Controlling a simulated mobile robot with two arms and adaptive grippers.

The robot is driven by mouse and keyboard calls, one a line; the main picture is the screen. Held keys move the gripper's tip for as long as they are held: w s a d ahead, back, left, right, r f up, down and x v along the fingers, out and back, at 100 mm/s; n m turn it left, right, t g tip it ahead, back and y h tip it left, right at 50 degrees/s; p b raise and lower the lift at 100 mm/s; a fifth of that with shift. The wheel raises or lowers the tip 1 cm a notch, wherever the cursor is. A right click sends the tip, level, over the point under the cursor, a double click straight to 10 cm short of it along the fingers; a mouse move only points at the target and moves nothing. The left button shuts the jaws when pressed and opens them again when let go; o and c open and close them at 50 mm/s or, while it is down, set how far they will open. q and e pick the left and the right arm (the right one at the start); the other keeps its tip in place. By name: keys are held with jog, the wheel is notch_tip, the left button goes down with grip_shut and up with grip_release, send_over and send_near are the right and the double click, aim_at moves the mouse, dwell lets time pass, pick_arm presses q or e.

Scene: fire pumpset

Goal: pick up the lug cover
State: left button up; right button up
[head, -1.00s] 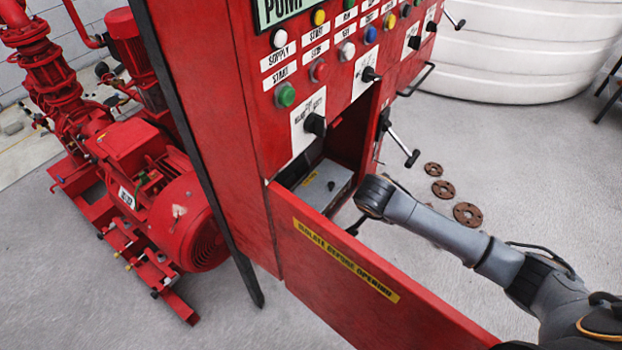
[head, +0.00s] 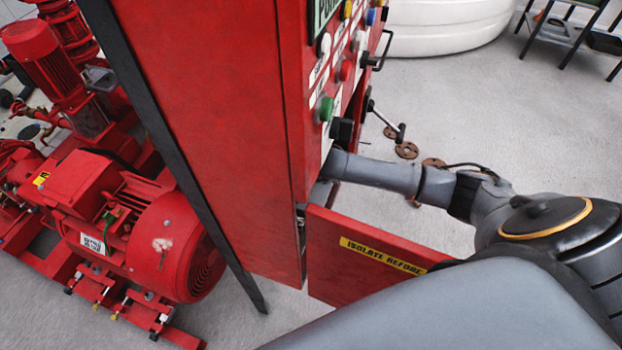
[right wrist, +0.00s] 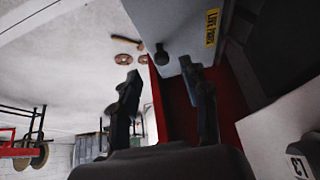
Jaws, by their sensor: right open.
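The grey cover with a yellow label (right wrist: 200,35) shows at the top of the right wrist view and appears to be the lug cover. A black knob (right wrist: 162,55) shows at its left edge. My right gripper (right wrist: 159,70) is open, its two dark fingers pointing toward the cover, with the knob just past the gap between the tips. I cannot tell whether they touch. In the head view my right arm reaches into the red cabinet (head: 215,130), which hides the gripper and nearly all of the cover. My left gripper is not in view.
The open red cabinet door (head: 355,255) stands below my right forearm. Crank handles (head: 385,122) and buttons stick out from the cabinet front. A red pump motor (head: 150,235) stands at left. Several brown discs (head: 407,150) lie on the floor behind the arm.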

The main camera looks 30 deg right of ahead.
jog(key=x, duration=0.4)
jog(key=shift+w, duration=0.1)
jog(key=shift+w+d+f, duration=0.1)
jog(key=shift+f, duration=0.15)
jog(key=shift+c, duration=0.2)
grip_shut()
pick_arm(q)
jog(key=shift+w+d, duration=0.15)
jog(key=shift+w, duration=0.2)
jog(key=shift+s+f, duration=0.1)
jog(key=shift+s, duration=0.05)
